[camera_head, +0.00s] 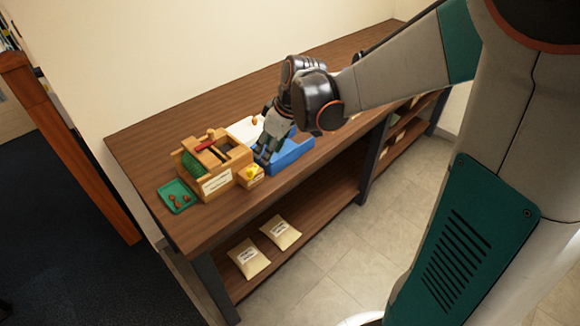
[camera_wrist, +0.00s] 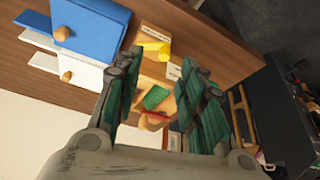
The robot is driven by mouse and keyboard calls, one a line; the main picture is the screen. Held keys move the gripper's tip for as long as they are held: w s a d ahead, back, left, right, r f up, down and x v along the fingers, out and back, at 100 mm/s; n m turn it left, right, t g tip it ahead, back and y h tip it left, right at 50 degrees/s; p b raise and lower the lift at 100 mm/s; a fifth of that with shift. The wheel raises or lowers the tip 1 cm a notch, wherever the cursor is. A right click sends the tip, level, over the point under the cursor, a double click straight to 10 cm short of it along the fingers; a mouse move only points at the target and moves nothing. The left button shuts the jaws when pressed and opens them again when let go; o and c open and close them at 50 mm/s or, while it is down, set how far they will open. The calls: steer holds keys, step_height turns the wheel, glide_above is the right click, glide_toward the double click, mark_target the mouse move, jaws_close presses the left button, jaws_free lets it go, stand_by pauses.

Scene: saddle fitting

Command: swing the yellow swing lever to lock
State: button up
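The yellow swing lever (camera_head: 251,172) shows as a small yellow piece on a light wooden block (camera_head: 252,182) near the table's front edge. In the wrist view, the yellow lever (camera_wrist: 158,47) lies just beyond my fingertips. My gripper (camera_head: 266,150) is above the table, behind the wooden block and near the blue box. In the wrist view, my gripper (camera_wrist: 160,72) has its fingers spread apart with nothing held between them. The lever appears apart from the fingers. The lever's exact angle and its pivot are too small to tell.
A wooden box (camera_head: 192,186) with a red piece and green contents stands left of the block. A green tray (camera_head: 178,196) holds small brown pieces. A blue box (camera_head: 292,153) and a white box (camera_wrist: 82,74) are close to my gripper. The wall (camera_head: 180,60) stands behind the table.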

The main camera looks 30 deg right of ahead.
steer(key=s+a+r+m+t+h, duration=0.1)
steer(key=s+r+m, duration=0.2)
steer(key=s, duration=0.6)
steer(key=s+a+r+m+t+h, duration=0.1)
steer(key=s+a+r+m+t, duration=0.1)
steer(key=s+r, duration=0.3)
steer(key=shift+s+m, duration=0.5)
steer(key=shift+s, duration=1.55)
steer(key=shift+r, duration=0.1)
